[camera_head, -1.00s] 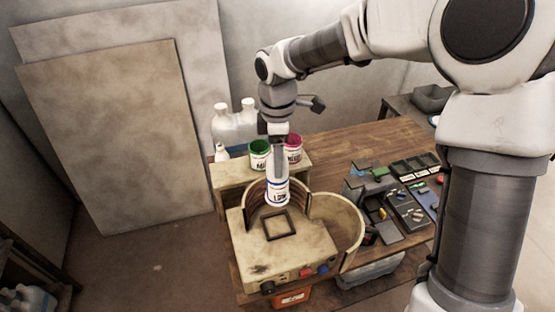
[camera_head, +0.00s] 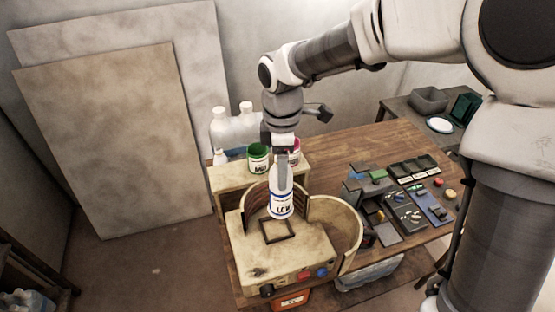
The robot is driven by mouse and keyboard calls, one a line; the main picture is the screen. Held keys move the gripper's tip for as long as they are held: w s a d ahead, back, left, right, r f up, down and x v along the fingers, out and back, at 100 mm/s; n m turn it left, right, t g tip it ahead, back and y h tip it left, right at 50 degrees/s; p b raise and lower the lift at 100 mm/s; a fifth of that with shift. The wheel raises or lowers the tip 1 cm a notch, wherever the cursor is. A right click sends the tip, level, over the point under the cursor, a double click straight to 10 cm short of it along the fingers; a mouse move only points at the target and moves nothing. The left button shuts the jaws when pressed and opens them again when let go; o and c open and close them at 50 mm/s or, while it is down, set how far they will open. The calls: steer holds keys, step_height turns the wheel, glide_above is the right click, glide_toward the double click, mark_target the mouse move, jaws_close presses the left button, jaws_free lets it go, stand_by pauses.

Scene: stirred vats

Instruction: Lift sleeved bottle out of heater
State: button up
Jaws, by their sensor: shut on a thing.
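The heater (camera_head: 300,256) is a cream box with a dark square frame (camera_head: 278,240) on top and knobs on its front. Curved guards stand around its back and right. A white bottle (camera_head: 281,206) with a blue-edged, dark-lettered label is upright over the back part of the square frame, inside the guards. My gripper (camera_head: 284,182) points down and is shut on the bottle's upper part, hiding it. I cannot tell how far the bottle's base is above the heater top.
A green-topped tin (camera_head: 258,157) and a mostly hidden pink tin (camera_head: 295,151) stand on a ledge behind the heater. White jugs (camera_head: 236,128) stand at the back left. Trays of small parts (camera_head: 405,210) lie to the right. Bare wooden table (camera_head: 350,150) shows behind them.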

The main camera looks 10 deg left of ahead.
steer(key=s+d, duration=0.4)
steer(key=s, duration=0.4)
steer(key=shift+s, duration=0.25)
stand_by(0.5)
